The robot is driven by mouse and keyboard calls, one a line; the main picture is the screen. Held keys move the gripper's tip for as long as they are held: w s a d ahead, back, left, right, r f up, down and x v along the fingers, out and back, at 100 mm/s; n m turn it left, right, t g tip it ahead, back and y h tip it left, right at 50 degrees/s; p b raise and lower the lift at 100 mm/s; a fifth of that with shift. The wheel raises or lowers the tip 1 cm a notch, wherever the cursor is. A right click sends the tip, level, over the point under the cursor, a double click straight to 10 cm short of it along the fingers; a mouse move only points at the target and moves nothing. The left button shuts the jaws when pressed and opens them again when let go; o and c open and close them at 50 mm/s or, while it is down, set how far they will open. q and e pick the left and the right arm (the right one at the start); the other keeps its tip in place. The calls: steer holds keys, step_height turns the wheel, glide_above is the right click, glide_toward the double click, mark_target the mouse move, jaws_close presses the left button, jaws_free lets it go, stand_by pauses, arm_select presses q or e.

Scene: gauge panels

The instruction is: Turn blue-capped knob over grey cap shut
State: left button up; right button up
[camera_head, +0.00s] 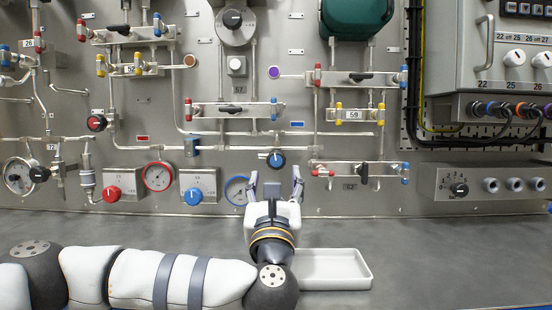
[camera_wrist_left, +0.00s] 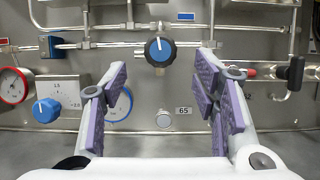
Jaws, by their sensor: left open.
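The blue-capped knob (camera_head: 275,159) is on the grey panel, just beyond my left gripper (camera_head: 274,181). In the left wrist view the knob (camera_wrist_left: 160,48) is a black round knob with a blue face, its white mark pointing nearly straight up. A round grey cap (camera_wrist_left: 164,120) is on the panel below it, beside a small plate reading 65 (camera_wrist_left: 184,111). My left gripper (camera_wrist_left: 160,88) is open and empty, its purple-padded fingers apart to either side below the knob. The knob is not between the pads. My right gripper is not in view.
A blue knob (camera_wrist_left: 46,110) on a scale plate and a red-rimmed gauge (camera_wrist_left: 13,86) are to the left. A blue-rimmed gauge (camera_head: 237,190) is close by my left finger. A valve with a red handle (camera_wrist_left: 249,72) is at the right. A white tray (camera_head: 334,283) lies on the bench.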

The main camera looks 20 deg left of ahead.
mark_target(276, 164)
arm_select(q)
steer(key=x, duration=0.8)
steer(key=shift+f, duration=0.15)
steer(key=c, duration=1.2)
